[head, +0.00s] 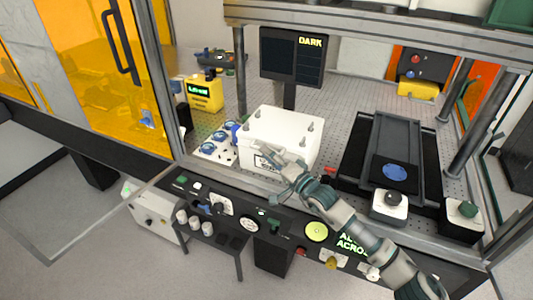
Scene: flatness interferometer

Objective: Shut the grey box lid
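A pale grey-white box (280,134) stands on the perforated table in the middle of the head view. Several small metal posts stick up from its flat top. The top looks closed, but I cannot make out a separate lid or a seam. A dark label on its front face is partly covered by my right gripper (274,170). That gripper is in front of the box's lower front face, with its fingers apart and nothing between them. I cannot tell whether it touches the box. My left gripper is not in view.
A black slide stage with a blue disc (395,172) is right of the box. A plate with blue-topped parts (214,140) is at its left. A monitor (292,57) stands behind. A control panel with knobs (220,206) runs along the front. Frame posts surround the table.

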